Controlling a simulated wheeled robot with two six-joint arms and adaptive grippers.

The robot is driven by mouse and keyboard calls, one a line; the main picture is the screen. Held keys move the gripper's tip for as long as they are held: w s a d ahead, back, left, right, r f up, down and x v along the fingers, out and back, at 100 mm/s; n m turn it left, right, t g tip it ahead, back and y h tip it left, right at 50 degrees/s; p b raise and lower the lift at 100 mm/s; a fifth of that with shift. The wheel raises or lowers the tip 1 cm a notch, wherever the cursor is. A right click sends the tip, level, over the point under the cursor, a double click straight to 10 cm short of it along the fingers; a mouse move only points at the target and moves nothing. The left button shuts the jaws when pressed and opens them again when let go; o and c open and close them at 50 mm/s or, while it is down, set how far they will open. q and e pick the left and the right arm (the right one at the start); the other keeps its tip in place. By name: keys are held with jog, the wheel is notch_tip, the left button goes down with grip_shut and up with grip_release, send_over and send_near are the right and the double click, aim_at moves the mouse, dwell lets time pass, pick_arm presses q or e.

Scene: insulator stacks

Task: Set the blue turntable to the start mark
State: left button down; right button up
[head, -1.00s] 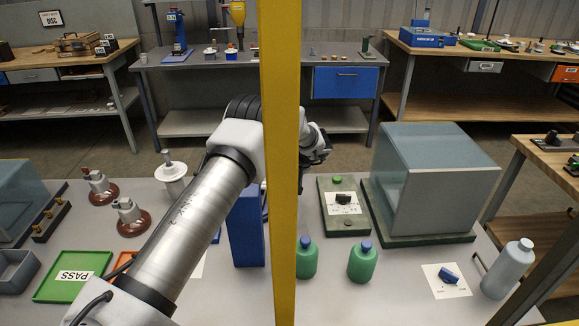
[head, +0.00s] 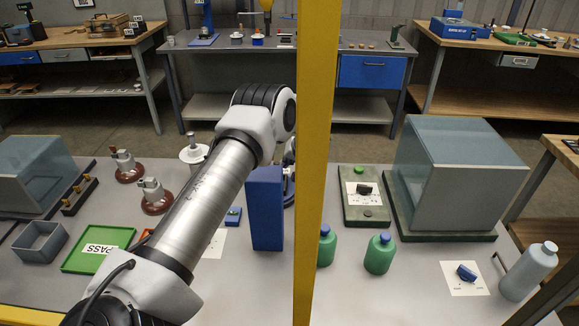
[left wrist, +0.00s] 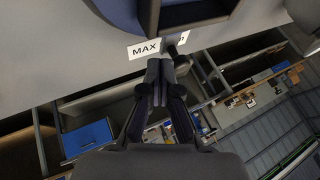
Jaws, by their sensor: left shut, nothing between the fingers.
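My left gripper (left wrist: 160,68) is shut and empty, its fingertips together below the MAX label (left wrist: 143,49) in the left wrist view. A blue surface with a curved edge (left wrist: 116,12), perhaps part of the blue turntable, shows at the top of that view, cut off by the frame. A dark knob-like piece (left wrist: 179,50) is close to the right of the fingertips; I cannot tell if they touch. In the head view, my left gripper (head: 289,172) is largely hidden behind a yellow post. I cannot make out the turntable or its start mark there. My right gripper is not in view.
The yellow post (head: 316,160) crosses the head view. A tall blue block (head: 267,210) stands left of it. A green PASS tray (head: 90,262) lies left.

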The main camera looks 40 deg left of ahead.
pick_arm(q)
jog(key=shift+w+d, duration=0.1)
jog(key=w+v, duration=0.1)
jog(key=v, duration=1)
jog(key=shift+s+d+r, duration=0.2)
jog(key=shift+s+r, duration=0.2)
jog(key=shift+s, duration=0.1)
